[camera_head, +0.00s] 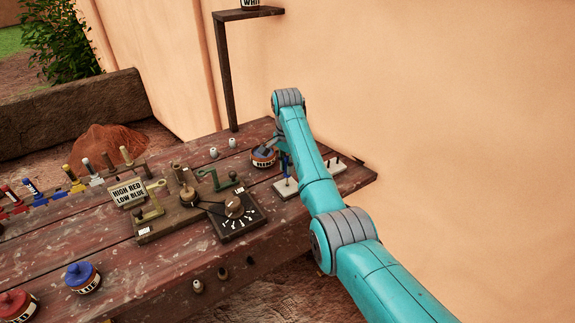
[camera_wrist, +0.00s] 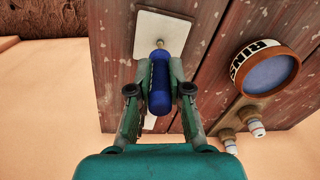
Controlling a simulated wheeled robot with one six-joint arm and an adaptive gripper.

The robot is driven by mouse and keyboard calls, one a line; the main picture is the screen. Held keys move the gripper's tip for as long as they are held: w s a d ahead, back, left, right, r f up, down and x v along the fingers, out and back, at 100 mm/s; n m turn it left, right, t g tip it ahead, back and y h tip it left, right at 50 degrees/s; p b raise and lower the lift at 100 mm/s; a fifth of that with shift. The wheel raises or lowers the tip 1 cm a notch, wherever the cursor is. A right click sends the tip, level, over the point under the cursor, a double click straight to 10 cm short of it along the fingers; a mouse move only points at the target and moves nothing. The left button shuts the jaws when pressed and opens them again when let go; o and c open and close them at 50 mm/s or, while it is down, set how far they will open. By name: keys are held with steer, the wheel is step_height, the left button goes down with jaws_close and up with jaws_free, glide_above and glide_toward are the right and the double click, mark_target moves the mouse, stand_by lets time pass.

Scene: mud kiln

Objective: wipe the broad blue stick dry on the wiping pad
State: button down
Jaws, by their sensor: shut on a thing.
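My gripper (camera_wrist: 160,75) is shut on the broad blue stick (camera_wrist: 160,88), whose thick blue handle sits between the two fingers. The stick's narrow pale tip points at the white wiping pad (camera_wrist: 178,22). I cannot tell whether the tip touches the pad or is just above it. In the head view, the pad (camera_head: 285,190) lies near the bench's right end, partly hidden by my arm. The stick (camera_head: 287,170) stands roughly upright over it, and my gripper is mostly hidden there.
A round pot with bluish liquid (camera_wrist: 270,75) and a partly readable label stands beside the pad. Two small white-topped pieces (camera_wrist: 255,128) stand near it. A pale board with dark pegs (camera_head: 350,165) lies behind my arm. Dial devices (camera_head: 235,208) stand left on the bench.

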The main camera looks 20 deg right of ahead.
steer(key=shift+s+a, duration=0.15)
steer(key=shift+a, duration=0.3)
steer(key=shift+d, duration=0.15)
steer(key=shift+w+d, duration=0.35)
steer(key=shift+d, duration=0.55)
steer(key=shift+a, duration=0.15)
